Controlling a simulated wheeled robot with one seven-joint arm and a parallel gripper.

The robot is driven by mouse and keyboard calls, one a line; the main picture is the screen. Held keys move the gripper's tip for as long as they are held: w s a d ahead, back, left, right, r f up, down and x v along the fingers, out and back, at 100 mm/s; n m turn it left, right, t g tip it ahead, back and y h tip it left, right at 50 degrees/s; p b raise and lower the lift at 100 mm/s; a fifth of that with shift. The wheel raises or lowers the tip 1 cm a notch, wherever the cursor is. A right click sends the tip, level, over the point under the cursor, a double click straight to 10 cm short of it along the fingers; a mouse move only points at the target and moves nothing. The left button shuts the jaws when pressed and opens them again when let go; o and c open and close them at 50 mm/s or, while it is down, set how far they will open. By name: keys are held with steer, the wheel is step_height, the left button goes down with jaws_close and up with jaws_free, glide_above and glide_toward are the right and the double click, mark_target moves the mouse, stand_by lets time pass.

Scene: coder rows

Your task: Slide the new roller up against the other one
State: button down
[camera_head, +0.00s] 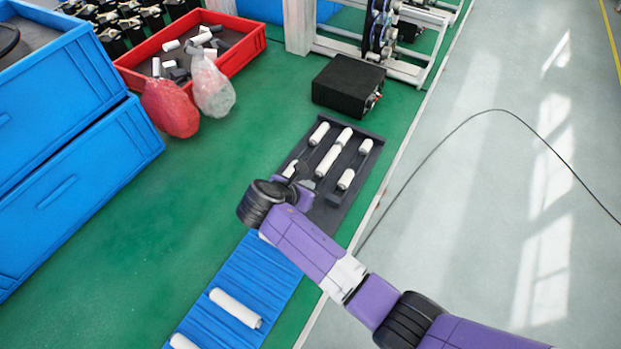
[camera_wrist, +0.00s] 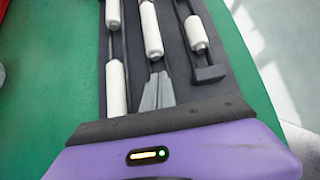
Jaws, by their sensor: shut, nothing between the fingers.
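A dark tray (camera_head: 336,200) holds several white rollers in three lanes. The left lane has a far roller (camera_head: 319,133) and a near roller (camera_head: 290,168), with a gap between them; in the wrist view the near one (camera_wrist: 116,88) and the far one (camera_wrist: 113,12) are clearly apart. The middle lane has a far roller (camera_head: 344,136) and a near one (camera_head: 328,161), close together. The right lane has a far roller (camera_head: 366,145) and a near one (camera_head: 346,179), apart. My gripper (camera_wrist: 157,92) is shut and empty, over the middle lane, right of the near left roller. Which roller is new I cannot tell.
A blue ribbed mat (camera_head: 245,285) with larger white rollers (camera_head: 236,307) lies nearer. A black box (camera_head: 347,87) stands beyond the tray. A red crate (camera_head: 255,42) and blue crates (camera_head: 75,190) stand left. A cable crosses the floor on the right.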

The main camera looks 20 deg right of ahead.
steer(key=b+v, duration=0.1)
steer(key=v, duration=0.9)
steer(key=shift+a+b, duration=0.25)
steer(key=shift+b, duration=0.05)
